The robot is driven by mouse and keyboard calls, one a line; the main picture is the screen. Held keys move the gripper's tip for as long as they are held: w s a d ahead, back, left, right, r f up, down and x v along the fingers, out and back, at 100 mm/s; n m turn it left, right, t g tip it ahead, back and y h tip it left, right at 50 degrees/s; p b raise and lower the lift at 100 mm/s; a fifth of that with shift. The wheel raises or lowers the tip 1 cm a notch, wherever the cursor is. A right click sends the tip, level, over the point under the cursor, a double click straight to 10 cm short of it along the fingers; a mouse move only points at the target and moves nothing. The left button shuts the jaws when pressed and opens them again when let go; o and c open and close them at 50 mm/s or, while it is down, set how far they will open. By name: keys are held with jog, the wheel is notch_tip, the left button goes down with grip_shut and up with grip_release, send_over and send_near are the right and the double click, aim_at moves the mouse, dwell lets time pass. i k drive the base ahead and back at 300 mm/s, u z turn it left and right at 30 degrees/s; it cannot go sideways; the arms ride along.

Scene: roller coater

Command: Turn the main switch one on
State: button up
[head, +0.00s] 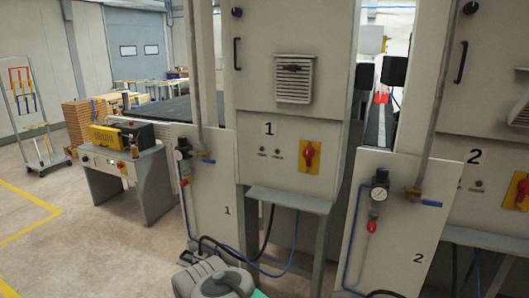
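The main switch one (309,156) is a red rotary knob on a yellow plate, on the front of the pale cabinet marked 1 (262,92). Its red handle looks roughly upright, slightly tilted. Two small dark buttons or lamps sit to its left, under the number 1. A grey rounded part of my own arm (213,281) shows at the bottom edge, well below and left of the switch.
A second cabinet marked 2 (472,120) with its own red-yellow switch (522,191) stands at right. Panels with gauges, blue-handled valves and hoses flank cabinet 1. A grey ledge (288,199) juts out below the switch. Open floor (110,250) lies at left.

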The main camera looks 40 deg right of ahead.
aim_at(309, 151)
jog(key=i, duration=1.1)
jog(key=z, duration=0.45)
